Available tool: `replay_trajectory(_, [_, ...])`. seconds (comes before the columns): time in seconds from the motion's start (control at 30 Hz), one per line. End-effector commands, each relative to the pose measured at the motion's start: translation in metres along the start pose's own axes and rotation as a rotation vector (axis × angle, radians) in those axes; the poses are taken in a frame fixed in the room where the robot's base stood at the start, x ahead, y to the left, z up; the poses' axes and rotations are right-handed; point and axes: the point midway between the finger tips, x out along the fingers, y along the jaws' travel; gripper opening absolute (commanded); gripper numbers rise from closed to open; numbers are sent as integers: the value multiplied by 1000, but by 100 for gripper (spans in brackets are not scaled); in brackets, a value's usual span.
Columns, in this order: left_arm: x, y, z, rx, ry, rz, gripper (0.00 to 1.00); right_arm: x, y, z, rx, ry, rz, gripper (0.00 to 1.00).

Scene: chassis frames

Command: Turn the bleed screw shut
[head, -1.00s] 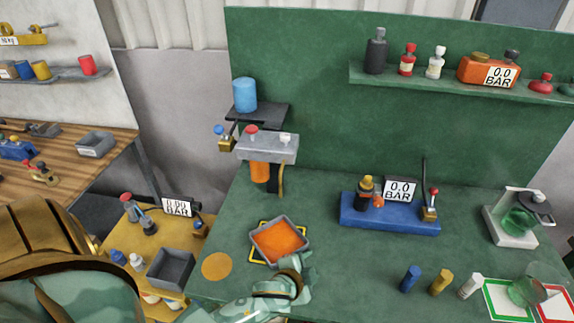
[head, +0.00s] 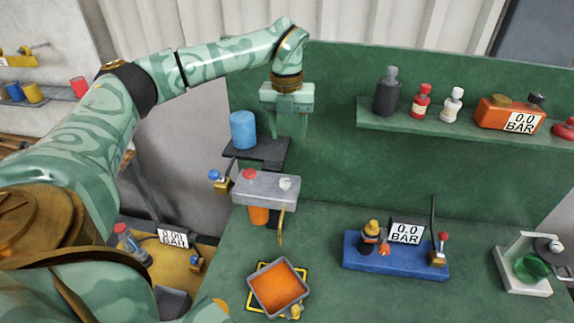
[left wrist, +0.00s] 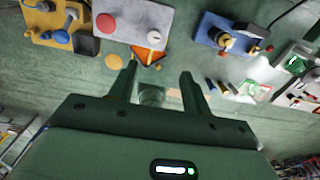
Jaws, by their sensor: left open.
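A grey block (head: 266,188) is mounted above the table at the left of the green board, with a red cap (head: 250,174) and a white knob (head: 286,183) on top. A brass valve with a blue knob (head: 214,175) sits at its left end. I cannot tell which of these fittings is the bleed screw. My left gripper (head: 289,122) is open and empty, above and behind the block, pointing down. The left wrist view shows its spread fingers (left wrist: 160,80), with the red cap (left wrist: 105,22) and white knob (left wrist: 154,36) beyond them, untouched. My right gripper is out of view.
A blue cylinder (head: 243,130) stands on a dark shelf (head: 262,150) close to the left gripper. Below are an orange-filled tray (head: 251,296) and a blue base (head: 350,258) with a gauge reading 0.0 BAR (head: 405,233). A bottle shelf (head: 440,118) is at right.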

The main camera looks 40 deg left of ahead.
Motion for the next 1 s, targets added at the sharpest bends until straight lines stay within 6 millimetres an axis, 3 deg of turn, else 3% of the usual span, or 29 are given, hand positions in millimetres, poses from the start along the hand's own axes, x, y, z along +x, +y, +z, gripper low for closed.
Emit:
replay_trajectory(0.07, [-6,11,2,-40,-5,30,48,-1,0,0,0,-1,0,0])
replay_trajectory(0.17, [3,14,2,-49,-4,39,48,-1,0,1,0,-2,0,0])
replay_trajectory(0.7, [126,16,2,-44,-2,35,48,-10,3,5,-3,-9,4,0])
replay_trajectory(1.0, [154,17,3,-43,-5,32,48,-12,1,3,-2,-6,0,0])
